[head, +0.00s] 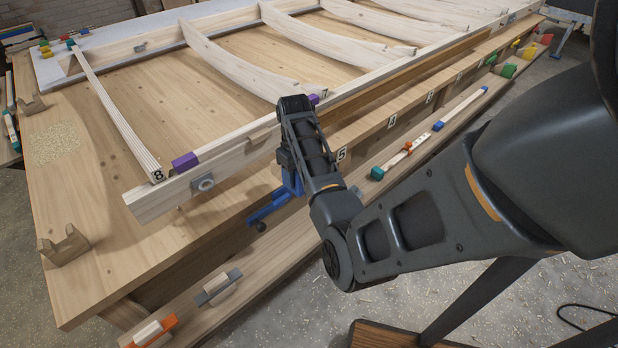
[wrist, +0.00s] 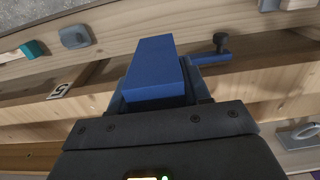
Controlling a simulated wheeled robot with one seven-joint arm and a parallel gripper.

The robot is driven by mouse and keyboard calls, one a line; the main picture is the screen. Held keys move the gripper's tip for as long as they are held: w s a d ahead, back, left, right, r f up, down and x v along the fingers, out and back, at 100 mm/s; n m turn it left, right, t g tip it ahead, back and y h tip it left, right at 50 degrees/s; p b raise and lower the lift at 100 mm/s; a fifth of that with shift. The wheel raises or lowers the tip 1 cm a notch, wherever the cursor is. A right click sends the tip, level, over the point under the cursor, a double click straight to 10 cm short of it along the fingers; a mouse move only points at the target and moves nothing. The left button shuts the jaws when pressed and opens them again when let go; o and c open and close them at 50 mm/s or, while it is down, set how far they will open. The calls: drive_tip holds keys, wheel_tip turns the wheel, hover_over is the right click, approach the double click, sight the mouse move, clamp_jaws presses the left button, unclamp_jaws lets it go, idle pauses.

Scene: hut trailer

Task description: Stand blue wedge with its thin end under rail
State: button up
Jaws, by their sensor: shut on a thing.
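The blue wedge (wrist: 155,68) is held between the fingers of my gripper (wrist: 160,92) in the wrist view, its broad face toward the camera. My gripper is shut on it. In the head view, my gripper (head: 291,166) hangs at the front side of the pale wooden rail (head: 236,140), near the number 5 mark. The wedge's far end is partly hidden, and I see no contact with the rail.
A blue clamp bar (head: 266,211) with a black knob juts from the bench front; it lies close beside the wedge in the wrist view (wrist: 208,59). The lower shelf holds planing tools (head: 218,286) and strips (head: 408,154).

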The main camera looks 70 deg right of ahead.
drive_tip(key=shift+w+d+f+b, duration=0.1)
drive_tip(key=shift+w+f+b, duration=0.05)
drive_tip(key=shift+f+b, duration=0.4)
drive_tip(key=shift+w+d+f+b, duration=0.15)
drive_tip(key=shift+f+b, duration=0.15)
drive_tip(key=shift+f, duration=0.4)
drive_tip(key=f+b, duration=0.2)
drive_tip(key=shift+w+d+f+b, duration=0.15)
drive_tip(key=shift+w+b, duration=0.1)
drive_tip(key=shift+b, duration=0.15)
drive_tip(key=shift+w, duration=0.1)
drive_tip(key=shift+w+d+f+b, duration=0.1)
drive_tip(key=shift+w+d+b, duration=0.4)
drive_tip(key=shift+w, duration=0.35)
drive_tip(key=shift+w+d+f+b, duration=0.1)
drive_tip(key=shift+w+d+b, duration=0.45)
drive_tip(key=shift+w, duration=0.25)
drive_tip(key=shift+w+d+b, duration=0.45)
drive_tip(key=shift+w+d, duration=0.05)
drive_tip(key=shift+w, duration=0.35)
drive_tip(key=shift+f, duration=0.3)
drive_tip(key=o, duration=1.3)
drive_tip(key=shift+c, duration=0.2)
